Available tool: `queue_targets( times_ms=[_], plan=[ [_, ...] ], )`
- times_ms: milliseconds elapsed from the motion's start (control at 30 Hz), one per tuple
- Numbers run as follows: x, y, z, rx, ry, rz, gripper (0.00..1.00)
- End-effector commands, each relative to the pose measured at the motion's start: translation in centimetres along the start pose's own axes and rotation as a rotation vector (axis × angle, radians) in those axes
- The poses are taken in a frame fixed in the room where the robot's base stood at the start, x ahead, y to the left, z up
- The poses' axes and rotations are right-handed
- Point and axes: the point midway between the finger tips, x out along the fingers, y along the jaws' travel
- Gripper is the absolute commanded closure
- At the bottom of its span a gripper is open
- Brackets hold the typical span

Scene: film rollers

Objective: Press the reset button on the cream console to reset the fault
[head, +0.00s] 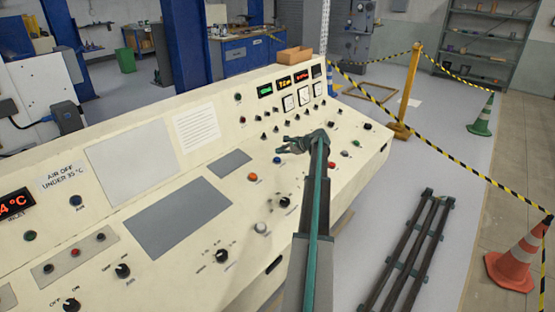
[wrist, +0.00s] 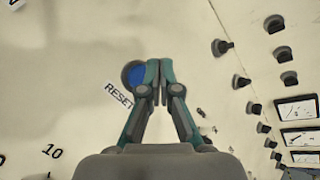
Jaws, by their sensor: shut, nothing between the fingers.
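The cream console (head: 230,120) has a sloped panel with many controls. The reset button is a round blue button in a dark ring; it shows in the wrist view (wrist: 135,75), with the label "RESET" (wrist: 118,95) beside it. In the head view, a small blue button (head: 277,160) lies just below my fingertips and seems to be the same one. My gripper (wrist: 157,70) is shut and empty, its tips just right of the button's centre and partly covering its right edge. I cannot tell whether the tips touch the button or panel. In the head view, my gripper (head: 281,149) is over the panel.
Black knobs (wrist: 273,24) and white meters (wrist: 295,110) are right of my gripper in the wrist view. An orange button (head: 253,177) and a white knob (head: 261,228) are nearby on the panel. A yellow post (head: 409,90) with striped tape stands beyond the console.

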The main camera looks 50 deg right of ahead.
Motion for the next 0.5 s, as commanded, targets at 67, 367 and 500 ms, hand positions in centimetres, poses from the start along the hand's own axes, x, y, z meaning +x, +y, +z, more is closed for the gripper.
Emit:
queue_targets(
  times_ms=[67,367,500],
  plan=[
    [-0.7,-0.5,0.6,-0.001,0.0,0.0,1.0],
    [-2.2,-1.6,1.7,-0.001,0.0,0.001,1.0],
    [-2.3,-1.6,1.7,-0.001,0.0,0.001,1.0]
  ],
)
